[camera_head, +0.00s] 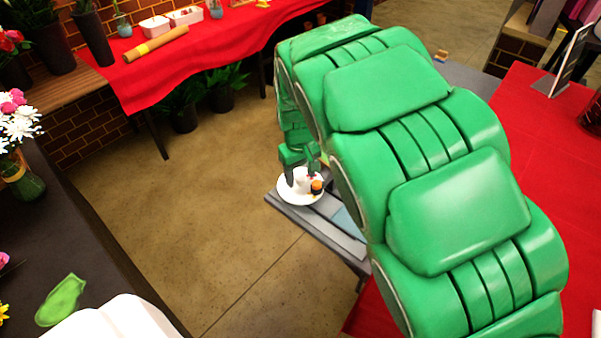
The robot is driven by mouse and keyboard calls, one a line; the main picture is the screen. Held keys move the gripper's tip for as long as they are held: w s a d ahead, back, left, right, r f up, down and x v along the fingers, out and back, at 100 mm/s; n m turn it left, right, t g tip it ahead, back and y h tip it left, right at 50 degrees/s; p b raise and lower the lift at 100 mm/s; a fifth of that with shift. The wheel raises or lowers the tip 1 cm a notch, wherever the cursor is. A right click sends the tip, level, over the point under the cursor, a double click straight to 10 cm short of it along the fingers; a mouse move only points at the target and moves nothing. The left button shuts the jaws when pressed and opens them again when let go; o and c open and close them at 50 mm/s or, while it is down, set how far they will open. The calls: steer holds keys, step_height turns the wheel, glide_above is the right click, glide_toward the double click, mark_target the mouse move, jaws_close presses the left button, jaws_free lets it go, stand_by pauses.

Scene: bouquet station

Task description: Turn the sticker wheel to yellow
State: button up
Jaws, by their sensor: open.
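The sticker wheel looks to be the small white round disc (289,196) on a grey stand (312,222) near the middle of the view. It has a paler raised part at its centre and an orange and black patch (316,187) on its right side. I cannot make out a yellow sector or which colour is selected. My green gripper (302,176) points down over the disc, with its two fingers apart on either side of the centre part. I cannot tell whether the fingers touch it. My large green arm covers the right part of the stand.
A red-covered table (540,130) lies at the right, behind my arm. Another red-covered table (215,45) with trays and a brown roll stands at the back left. A dark counter (75,225) with flowers is at the left. Open floor (215,215) lies between.

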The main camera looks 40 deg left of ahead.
mark_target(300, 177)
steer(key=shift+f, duration=0.15)
steer(key=c, duration=1.1)
steer(key=shift+o, duration=0.2)
steer(key=shift+m, duration=0.6)
steer(key=o, duration=1.1)
steer(key=shift+c, duration=0.2)
steer(key=shift+r, duration=3.9)
